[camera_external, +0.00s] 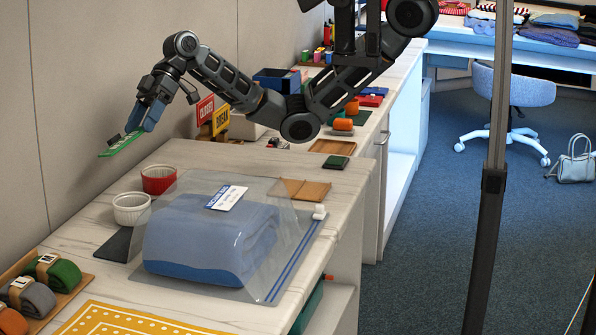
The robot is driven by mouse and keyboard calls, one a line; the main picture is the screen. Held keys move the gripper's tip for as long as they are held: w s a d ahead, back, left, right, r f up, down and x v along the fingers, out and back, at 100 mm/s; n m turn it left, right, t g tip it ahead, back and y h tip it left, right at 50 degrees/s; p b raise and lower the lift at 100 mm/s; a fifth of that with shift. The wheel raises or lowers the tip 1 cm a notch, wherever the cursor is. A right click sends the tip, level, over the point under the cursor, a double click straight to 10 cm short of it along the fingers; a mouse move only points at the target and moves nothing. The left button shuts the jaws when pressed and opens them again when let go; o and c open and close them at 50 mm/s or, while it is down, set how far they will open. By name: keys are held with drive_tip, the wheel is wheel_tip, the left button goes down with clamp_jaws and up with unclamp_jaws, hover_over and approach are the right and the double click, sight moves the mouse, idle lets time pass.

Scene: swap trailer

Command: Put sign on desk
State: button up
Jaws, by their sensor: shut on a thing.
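My gripper (137,126) is at the left, in the air above the counter's wall side. It is shut on a flat green sign (121,145) with a pale edge, which is tilted and clear of the counter. Its lettering is too small to read. A red sign (205,109) with white letters and a yellow sign (221,121) stand on the counter by the wall, right of my gripper. A marble-topped counter (100,225) runs below my arm. A blue-topped desk (470,42) with folded clothes is at the back right.
A red ramekin (158,179) and a white ramekin (131,208) stand below the held sign. A clear bag (285,243) with a folded blue cloth fills the counter's middle. Rolled cloths (60,272) lie front left. A blue chair (512,85) stands before the desk.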

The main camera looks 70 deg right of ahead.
drive_tip(key=w+d+r+m+t+h+p, duration=0.1)
drive_tip(key=d+r+m+t+h+p, duration=0.2)
drive_tip(key=d, duration=1)
drive_tip(key=d+r+m+t+p, duration=0.15)
drive_tip(key=d+m, duration=0.25)
drive_tip(key=d, duration=1)
drive_tip(key=s+d+f+m+t+h+b, duration=0.1)
drive_tip(key=d+f+m+h, duration=0.15)
drive_tip(key=d, duration=1.05)
drive_tip(key=s+d+f+m+t+h, duration=0.1)
drive_tip(key=d+f+m+t+h, duration=0.2)
drive_tip(key=d, duration=1)
drive_tip(key=s+d+f+m+g+h+b, duration=0.1)
drive_tip(key=s+d+m+h+b, duration=0.1)
drive_tip(key=s+d, duration=0.5)
drive_tip(key=s+d+f+m+g+h+b, duration=0.1)
drive_tip(key=s+d+m, duration=0.4)
drive_tip(key=d, duration=0.9)
drive_tip(key=s+d+f+m+g+h+b, duration=0.1)
drive_tip(key=s+d+f+m+h+b, duration=0.2)
drive_tip(key=s+d, duration=0.7)
drive_tip(key=shift+d+m+h, duration=0.55)
drive_tip(key=shift+d, duration=0.1)
drive_tip(key=shift+s+f, duration=0.1)
drive_tip(key=shift+s, duration=0.15)
drive_tip(key=shift+w, duration=0.1)
